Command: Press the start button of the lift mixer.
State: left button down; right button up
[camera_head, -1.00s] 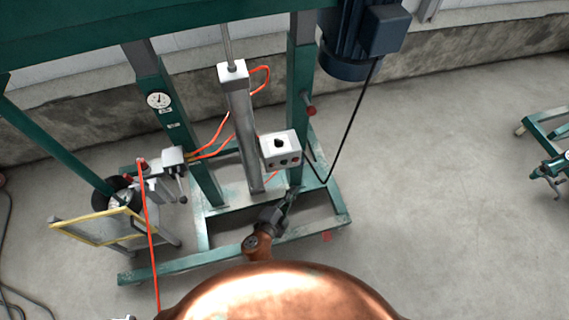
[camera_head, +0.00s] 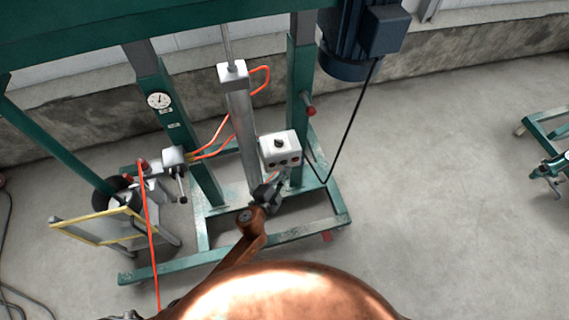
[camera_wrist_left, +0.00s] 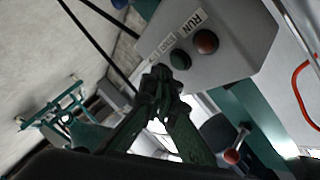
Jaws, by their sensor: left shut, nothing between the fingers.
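The lift mixer's green frame (camera_head: 298,80) stands ahead, with a grey control box (camera_head: 281,143) on it. In the left wrist view the box (camera_wrist_left: 235,50) shows a green button (camera_wrist_left: 180,60) and a red button (camera_wrist_left: 206,41). A label reading "RUN" is beside the red one; the label by the green one is hard to read. My left gripper (camera_head: 277,179) is shut and empty, just below the box. In the left wrist view its fingertips (camera_wrist_left: 160,82) are close to the green button; I cannot tell whether they touch. My right gripper is not in view.
A blue motor (camera_head: 350,45) hangs at upper right with a black cable looping down. Orange hoses (camera_head: 215,140) run beside the metal cylinder (camera_head: 241,125). A red-tipped knob (camera_head: 309,111) juts from the right post. A yellow-framed panel (camera_head: 95,228) stands at left.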

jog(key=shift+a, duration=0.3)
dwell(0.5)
pick_arm(q)
jog(key=shift+w+a, duration=0.1)
jog(key=shift+w, duration=0.1)
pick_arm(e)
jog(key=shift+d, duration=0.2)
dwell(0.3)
pick_arm(q)
jog(key=shift+w, duration=0.25)
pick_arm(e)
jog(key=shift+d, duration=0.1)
pick_arm(q)
jog(key=shift+w+a, duration=0.25)
jog(key=shift+w, duration=0.2)
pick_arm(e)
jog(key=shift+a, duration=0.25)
pick_arm(q)
jog(key=shift+s, duration=0.1)
dwell(0.5)
jog(key=shift+s+d, duration=0.3)
jog(key=shift+s, duration=0.45)
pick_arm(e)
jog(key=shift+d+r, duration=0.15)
